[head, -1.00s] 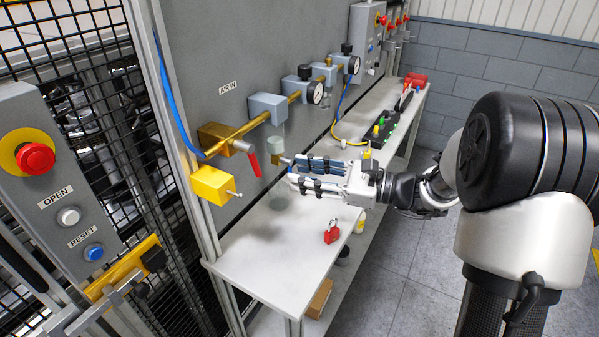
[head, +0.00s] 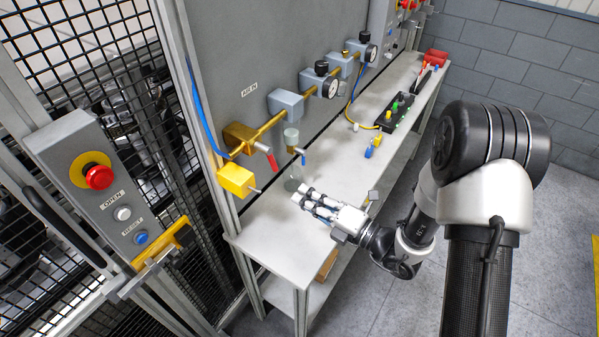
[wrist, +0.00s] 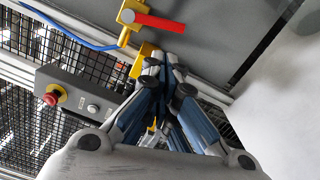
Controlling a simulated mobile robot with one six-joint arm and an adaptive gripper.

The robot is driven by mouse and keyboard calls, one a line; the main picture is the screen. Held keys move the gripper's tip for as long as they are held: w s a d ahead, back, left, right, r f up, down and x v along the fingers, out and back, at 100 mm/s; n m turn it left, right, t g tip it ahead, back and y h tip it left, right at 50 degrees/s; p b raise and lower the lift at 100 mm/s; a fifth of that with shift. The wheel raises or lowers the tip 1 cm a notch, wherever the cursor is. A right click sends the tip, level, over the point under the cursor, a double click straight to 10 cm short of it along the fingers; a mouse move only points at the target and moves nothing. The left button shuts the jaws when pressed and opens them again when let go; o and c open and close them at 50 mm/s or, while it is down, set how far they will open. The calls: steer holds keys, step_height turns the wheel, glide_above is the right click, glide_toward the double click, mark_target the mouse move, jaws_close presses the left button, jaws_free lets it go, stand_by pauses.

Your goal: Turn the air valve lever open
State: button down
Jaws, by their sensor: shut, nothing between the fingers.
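The red valve lever (head: 267,155) sticks out from the brass air valve (head: 240,138) at the left end of the pipe, below the AIR IN label. It slants down to the right in the head view. In the wrist view the lever (wrist: 160,23) lies at the top, pointing right from the yellow valve body (wrist: 130,12). My gripper (head: 302,196) is over the bench, below and to the right of the lever, apart from it. Its fingers (wrist: 162,64) are closed together and empty.
A yellow block (head: 237,180) with a short pin sits just below the valve. A clear bowl (head: 291,139) hangs from the regulator (head: 286,103) beside the lever. The bench (head: 270,243) is clear at its front left. A control box (head: 103,183) stands at the left.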

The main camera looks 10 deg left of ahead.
steer(key=x, duration=0.9)
steer(key=shift+w+a+b, duration=0.15)
steer(key=shift+a+b, duration=0.15)
steer(key=shift+a, duration=0.05)
steer(key=shift+w+d+f+n+b, duration=0.2)
steer(key=shift+w+n+b, duration=0.3)
steer(key=shift+n, duration=0.3)
steer(key=w+d+r+n+b, duration=0.2)
steer(key=w+n+b, duration=0.4)
steer(key=n, duration=0.8)
steer(key=shift+w+d+r+g+y+b, duration=0.35)
steer(key=shift+r+b, duration=0.45)
steer(key=shift+b, duration=0.7)
steer(key=shift+s, duration=0.1)
